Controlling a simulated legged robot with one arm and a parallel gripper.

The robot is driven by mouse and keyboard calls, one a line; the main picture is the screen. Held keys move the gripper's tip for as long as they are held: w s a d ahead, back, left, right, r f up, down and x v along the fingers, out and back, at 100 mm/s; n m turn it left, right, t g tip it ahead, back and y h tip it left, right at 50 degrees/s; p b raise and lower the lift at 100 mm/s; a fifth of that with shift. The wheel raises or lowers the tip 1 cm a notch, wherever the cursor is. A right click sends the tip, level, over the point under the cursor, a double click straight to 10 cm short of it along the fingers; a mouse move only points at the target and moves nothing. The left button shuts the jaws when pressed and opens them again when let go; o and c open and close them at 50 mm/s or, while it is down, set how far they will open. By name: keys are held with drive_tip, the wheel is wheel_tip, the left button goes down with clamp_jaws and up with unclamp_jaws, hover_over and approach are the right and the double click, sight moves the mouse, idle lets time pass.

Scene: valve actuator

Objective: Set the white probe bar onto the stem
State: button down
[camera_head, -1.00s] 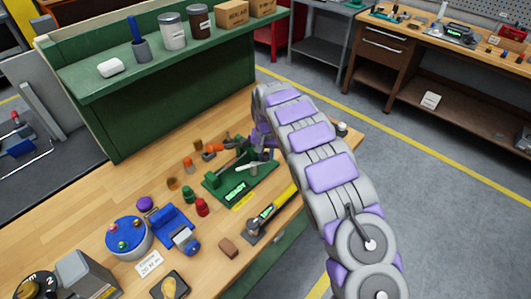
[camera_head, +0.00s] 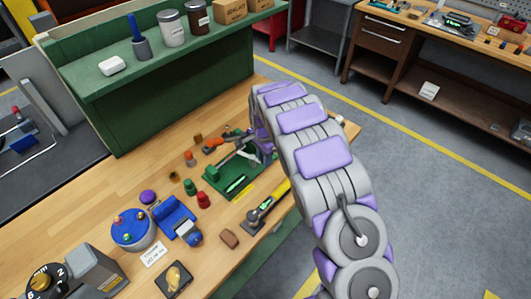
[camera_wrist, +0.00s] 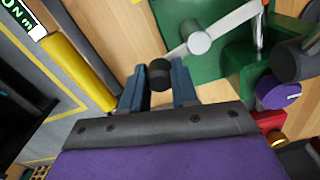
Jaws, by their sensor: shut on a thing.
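My gripper (camera_wrist: 159,88) is shut on a small black cylindrical knob (camera_wrist: 160,73) in the wrist view. A pale bar, seemingly the white probe bar (camera_wrist: 235,23), runs from just above the knob toward the upper right. I cannot tell whether the knob is joined to it. A round pale grey post top (camera_wrist: 199,43), possibly the stem, overlaps the bar; seating or contact is unclear. In the head view the green fixture (camera_head: 222,183) lies on the bench, and my arm and gripper hide its right side.
A yellow-handled tool (camera_head: 268,204) lies right of the fixture. Red (camera_head: 203,200) and green (camera_head: 190,187) knobs stand to its left. A blue vise-like tool (camera_head: 176,218) and a blue round tray (camera_head: 131,229) are farther left. A green shelf (camera_head: 165,62) rises behind the bench.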

drive_tip(key=shift+s+a+r+m, duration=0.1)
drive_tip(key=shift+s+a+m, duration=0.1)
drive_tip(key=shift+m, duration=0.5)
drive_tip(key=shift+s+a+r+m, duration=0.1)
drive_tip(key=shift+s+a+m, duration=0.1)
drive_tip(key=shift+m, duration=0.5)
drive_tip(key=c, duration=1.2)
unclamp_jaws()
drive_tip(key=o, duration=0.3)
drive_tip(key=shift+a+f, duration=0.15)
drive_tip(key=shift+a, duration=0.05)
drive_tip(key=shift+o, duration=0.2)
drive_tip(key=shift+s+d, duration=0.1)
drive_tip(key=shift+d+r, duration=0.1)
drive_tip(key=shift+r, duration=0.35)
wheel_tip(320, 180, up, 16)
drive_tip(key=p, duration=0.2)
drive_tip(key=shift+a+r, duration=0.15)
drive_tip(key=shift+a, duration=0.1)
